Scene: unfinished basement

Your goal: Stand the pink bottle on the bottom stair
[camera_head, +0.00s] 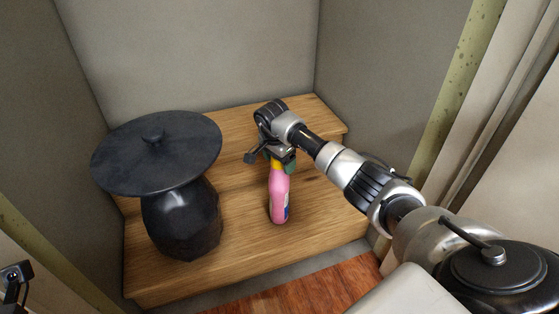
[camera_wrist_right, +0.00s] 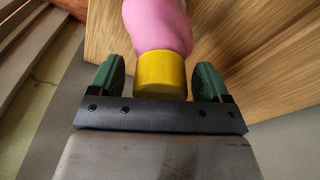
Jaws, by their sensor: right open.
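The pink bottle (camera_head: 279,196) stands upright on the lower wooden stair (camera_head: 240,255), its base appearing to rest on the tread. Its yellow cap (camera_wrist_right: 162,75) is at the top. My right gripper (camera_head: 281,164) is at the cap from above, with its green fingers on either side of it. In the right wrist view the fingers are open, with a gap on both sides of the cap. The gripper hides part of the bottle's top in the head view. Part of what looks like my left gripper (camera_head: 14,284) shows at the lower left edge, away from the bottle.
A large black vase with a wide flat lid (camera_head: 155,150) stands left of the bottle. A higher wooden step (camera_head: 240,127) lies behind. Grey walls (camera_head: 195,55) close in the back and sides. Reddish wooden floor (camera_head: 310,295) lies in front. The tread right of the bottle is clear.

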